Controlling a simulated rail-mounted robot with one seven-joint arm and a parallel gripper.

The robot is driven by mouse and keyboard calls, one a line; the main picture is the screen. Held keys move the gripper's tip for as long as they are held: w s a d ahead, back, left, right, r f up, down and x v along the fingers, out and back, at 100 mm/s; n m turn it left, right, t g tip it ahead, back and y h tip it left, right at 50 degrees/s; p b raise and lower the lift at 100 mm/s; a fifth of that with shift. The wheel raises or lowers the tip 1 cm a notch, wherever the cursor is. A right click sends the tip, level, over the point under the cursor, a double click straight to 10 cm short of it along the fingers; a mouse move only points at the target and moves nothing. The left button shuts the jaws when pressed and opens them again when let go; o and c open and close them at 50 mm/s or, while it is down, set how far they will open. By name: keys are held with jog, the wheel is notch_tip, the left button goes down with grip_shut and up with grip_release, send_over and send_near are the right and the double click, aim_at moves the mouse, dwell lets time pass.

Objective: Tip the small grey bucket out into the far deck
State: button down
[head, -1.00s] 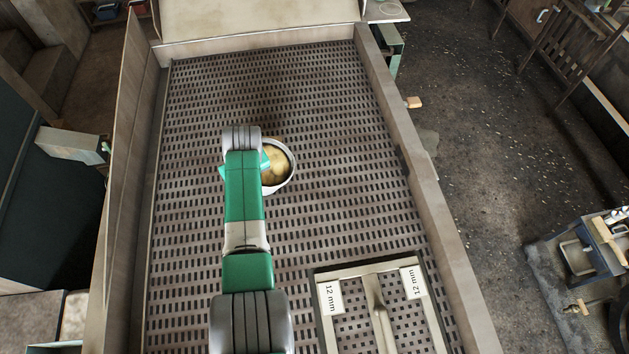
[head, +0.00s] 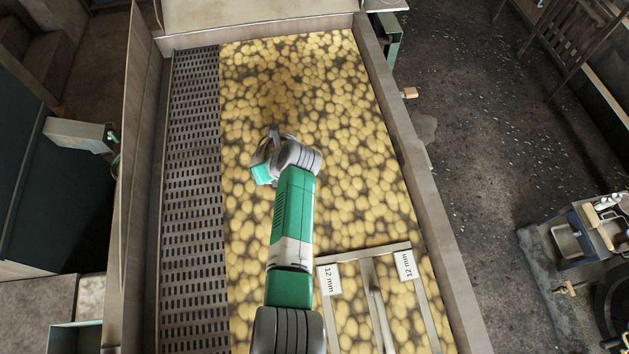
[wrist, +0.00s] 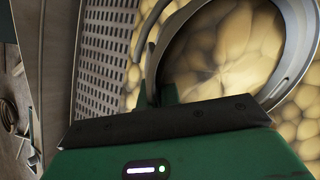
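The small grey bucket shows in the wrist view as a pale round rim (wrist: 299,70) just beyond my gripper (wrist: 165,98). Yellow, potato-like lumps show within the rim; I cannot tell whether they lie inside the bucket. In the head view my gripper (head: 262,172) is over the middle of the perforated deck (head: 192,200), with part of a grey curved edge beside it. My arm hides most of the bucket there. The gripper appears shut on the bucket's rim. Yellow lumps (head: 340,130) cover the deck's middle and right; a strip along its left is bare.
Raised metal walls run along the deck's left (head: 138,150) and right (head: 408,160) sides. A frame with 12 mm labels (head: 405,265) lies at the near right, with yellow lumps showing through it. A tool stand (head: 585,240) is on the floor to the right.

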jog(key=shift+d+y, duration=0.35)
jog(key=shift+y, duration=0.15)
dwell(0.6)
jog(key=shift+s+d+r+t+y+b, duration=0.15)
jog(key=shift+d+r+t+y+b, duration=0.1)
jog(key=shift+r+t+y, duration=0.15)
jog(key=shift+s+d+r+t+y+b, duration=0.1)
jog(key=shift+d+r+t+y+b, duration=0.15)
jog(key=shift+r+y, duration=0.2)
dwell(1.2)
jog(key=shift+s+d+r+t+y+b, duration=0.25)
jog(key=shift+d+r+y+b, duration=0.2)
jog(key=shift+y+b, duration=0.45)
jog(key=shift+s+d+r+t+y+b, duration=0.1)
jog(key=shift+d+r+t+y+b, duration=0.35)
jog(key=shift+b, duration=0.65)
dwell(0.9)
jog(key=shift+s+d+r+m+t+y, duration=0.2)
jog(key=shift+s+d+r+t+y, duration=0.15)
jog(key=shift+d+y, duration=0.25)
jog(key=shift+s+d+r+m+t+y, duration=0.1)
jog(key=shift+s+d+r+m+y, duration=0.1)
jog(key=shift+d+r+y, duration=0.4)
dwell(0.8)
